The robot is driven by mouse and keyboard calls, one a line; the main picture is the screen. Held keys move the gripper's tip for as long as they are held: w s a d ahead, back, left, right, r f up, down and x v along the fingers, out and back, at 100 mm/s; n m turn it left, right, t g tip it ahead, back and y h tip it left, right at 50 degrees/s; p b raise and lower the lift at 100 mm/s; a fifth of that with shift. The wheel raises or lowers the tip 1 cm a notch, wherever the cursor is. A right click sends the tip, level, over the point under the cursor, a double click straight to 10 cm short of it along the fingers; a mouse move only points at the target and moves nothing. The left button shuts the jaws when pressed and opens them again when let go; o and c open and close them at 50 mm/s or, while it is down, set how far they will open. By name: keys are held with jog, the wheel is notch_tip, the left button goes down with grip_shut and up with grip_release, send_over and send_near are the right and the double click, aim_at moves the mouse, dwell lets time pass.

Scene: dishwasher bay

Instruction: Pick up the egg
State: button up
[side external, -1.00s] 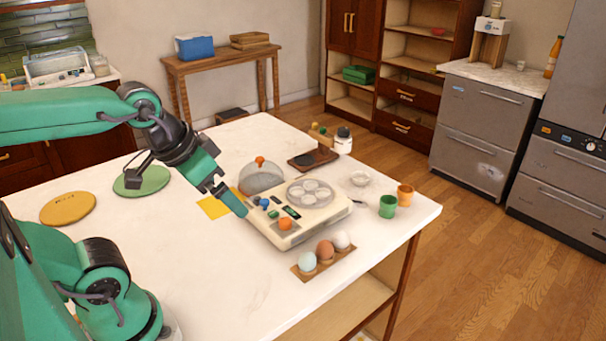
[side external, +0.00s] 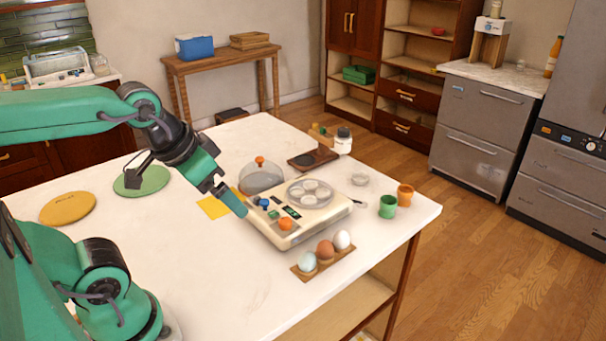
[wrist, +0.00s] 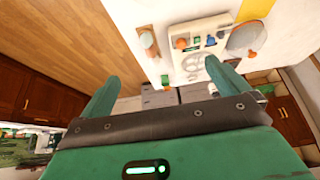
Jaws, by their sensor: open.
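Three eggs stand in a row on a small wooden holder (side external: 300,275) near the table's front right: a pale blue egg (side external: 307,262), a brown egg (side external: 325,250) and a white egg (side external: 342,240). The holder also shows at the upper middle of the wrist view (wrist: 148,52), where the eggs are too small to tell apart clearly. My gripper (side external: 240,211) is above the left end of the cream egg cooker (side external: 325,216), to the left of the eggs and apart from them. In the wrist view my gripper (wrist: 161,80) has its fingers wide apart, with nothing between them.
The cooker, with knobs and a round egg tray (side external: 310,194), lies between my gripper and the cups. A clear dome (side external: 261,178) is behind it. A green cup (side external: 388,206) and an orange cup (side external: 405,195) stand to the right.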

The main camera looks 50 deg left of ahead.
jog(key=shift+c, duration=0.4)
jog(key=c, duration=0.8)
jog(key=shift+o, duration=0.2)
jog(key=shift+w, duration=0.15)
jog(key=n+g, duration=0.5)
send_over(340, 231)
notch_tip(340, 231, down, 15)
jog(key=shift+a+f, duration=0.1)
jog(key=shift+w+f, duration=0.1)
jog(key=shift+f, duration=0.1)
jog(key=shift+f, duration=0.1)
